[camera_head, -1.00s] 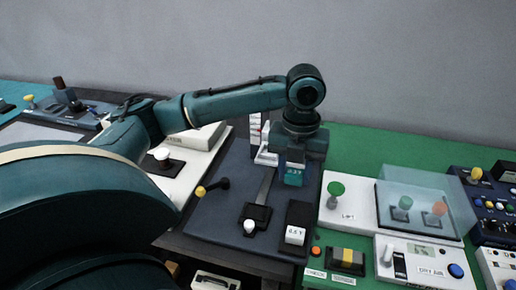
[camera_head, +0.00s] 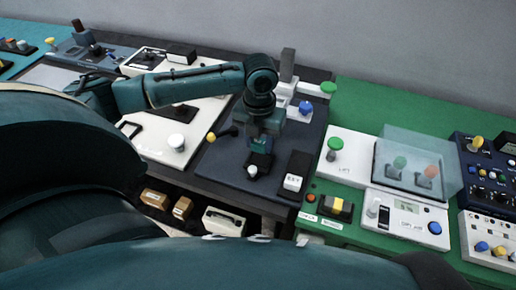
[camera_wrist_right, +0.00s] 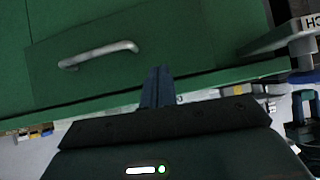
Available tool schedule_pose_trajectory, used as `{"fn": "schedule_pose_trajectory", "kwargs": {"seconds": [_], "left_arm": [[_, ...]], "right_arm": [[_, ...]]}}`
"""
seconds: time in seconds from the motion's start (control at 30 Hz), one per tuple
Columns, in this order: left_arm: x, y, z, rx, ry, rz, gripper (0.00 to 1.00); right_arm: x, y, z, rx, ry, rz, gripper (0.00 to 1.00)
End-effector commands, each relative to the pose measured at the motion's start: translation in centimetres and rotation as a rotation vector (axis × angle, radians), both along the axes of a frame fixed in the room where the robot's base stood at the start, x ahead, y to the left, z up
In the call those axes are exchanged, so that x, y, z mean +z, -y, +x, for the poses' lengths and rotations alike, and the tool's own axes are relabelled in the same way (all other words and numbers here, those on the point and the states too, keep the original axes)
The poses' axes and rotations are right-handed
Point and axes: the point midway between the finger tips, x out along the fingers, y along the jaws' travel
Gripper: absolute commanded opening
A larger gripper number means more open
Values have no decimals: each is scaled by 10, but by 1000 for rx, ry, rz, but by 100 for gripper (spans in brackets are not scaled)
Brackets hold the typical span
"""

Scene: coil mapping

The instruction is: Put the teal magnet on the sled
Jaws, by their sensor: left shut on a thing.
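My left gripper (camera_head: 261,128) is shut on the teal magnet (camera_head: 262,145), which shows just below the fingers in the head view. The magnet is directly above or on the black sled (camera_head: 262,162) with its white knob (camera_head: 252,171); I cannot tell whether they touch. The sled is on the dark blue board, and the gripper hides part of it. My right gripper (camera_wrist_right: 157,88) shows in the right wrist view with its fingers together and nothing visible between them.
A black block with a white labelled piece (camera_head: 292,182) stands right of the sled. A yellow-knobbed lever (camera_head: 211,137) is to its left and a blue knob (camera_head: 305,107) behind. A clear cover (camera_head: 410,160) is further right. A green drawer with a handle (camera_wrist_right: 98,54) faces my right wrist.

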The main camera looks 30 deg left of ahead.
Motion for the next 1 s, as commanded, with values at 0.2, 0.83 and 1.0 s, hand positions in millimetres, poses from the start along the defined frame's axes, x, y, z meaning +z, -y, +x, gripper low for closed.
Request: {"fn": "schedule_pose_trajectory", "kwargs": {"seconds": [0.2,0.83,1.0], "left_arm": [[-20,0,-1,1,-2,1,11],[-44,0,0,0,0,0,45],[-44,0,0,0,0,0,58]], "right_arm": [[-1,-1,-4,1,-8,2,0],[1,1,-2,9,-1,-5,0],[3,1,1,9,6,-6,0]]}}
